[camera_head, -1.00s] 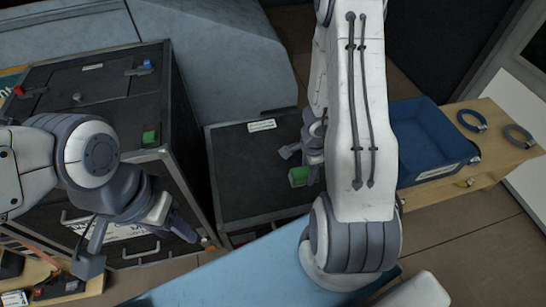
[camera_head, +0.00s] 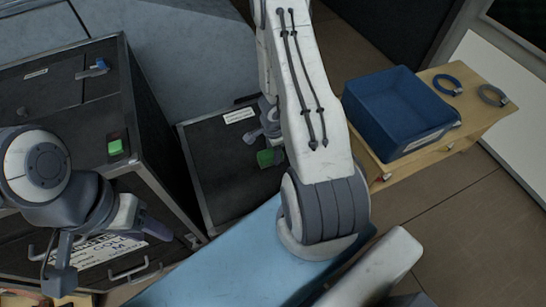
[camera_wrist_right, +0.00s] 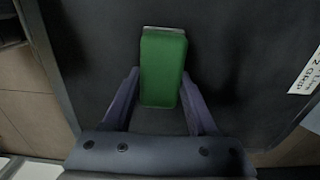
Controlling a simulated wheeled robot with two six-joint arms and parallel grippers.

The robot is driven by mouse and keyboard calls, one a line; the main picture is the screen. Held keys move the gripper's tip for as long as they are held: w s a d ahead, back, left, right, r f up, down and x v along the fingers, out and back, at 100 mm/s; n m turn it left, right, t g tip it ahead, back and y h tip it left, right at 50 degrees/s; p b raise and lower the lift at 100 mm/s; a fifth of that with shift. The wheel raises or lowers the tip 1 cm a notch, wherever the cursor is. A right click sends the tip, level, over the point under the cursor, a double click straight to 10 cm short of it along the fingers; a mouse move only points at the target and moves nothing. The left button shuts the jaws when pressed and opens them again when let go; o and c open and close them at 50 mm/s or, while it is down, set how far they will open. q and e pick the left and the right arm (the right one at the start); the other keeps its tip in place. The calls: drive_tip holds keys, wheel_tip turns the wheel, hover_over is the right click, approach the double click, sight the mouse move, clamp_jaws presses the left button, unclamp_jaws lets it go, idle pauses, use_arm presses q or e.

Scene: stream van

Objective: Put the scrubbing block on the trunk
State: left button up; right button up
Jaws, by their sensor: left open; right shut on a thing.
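The green scrubbing block (camera_wrist_right: 163,68), with a pale strip at its far end, is between the two fingers of my right gripper (camera_wrist_right: 162,78), which is shut on it. In the head view the block (camera_head: 266,158) shows beside my right arm, over the top of a low black trunk (camera_head: 222,175) with a white label. I cannot tell whether the block touches the trunk top. My right arm hides the trunk's right part. My left gripper (camera_head: 106,250) is open and empty, in front of the tall black case at left.
The tall black case (camera_head: 60,100) stands left of the low trunk, with a small green piece (camera_head: 116,147) and a blue-ended piece (camera_head: 93,69) on top. A blue bin (camera_head: 400,112) and two rings stand on a wooden bench (camera_head: 480,122) at right. A light blue surface (camera_head: 215,265) lies in front.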

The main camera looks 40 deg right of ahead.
drive_tip(key=shift+f, duration=0.5)
drive_tip(key=shift+r, duration=0.15)
drive_tip(key=shift+c, duration=0.6)
drive_tip(key=o, duration=1.3)
use_arm(q)
drive_tip(key=shift+f, duration=0.45)
drive_tip(key=shift+r, duration=0.15)
wheel_tip(320, 180, up, 12)
drive_tip(key=p, duration=1.2)
use_arm(e)
wheel_tip(320, 180, up, 12)
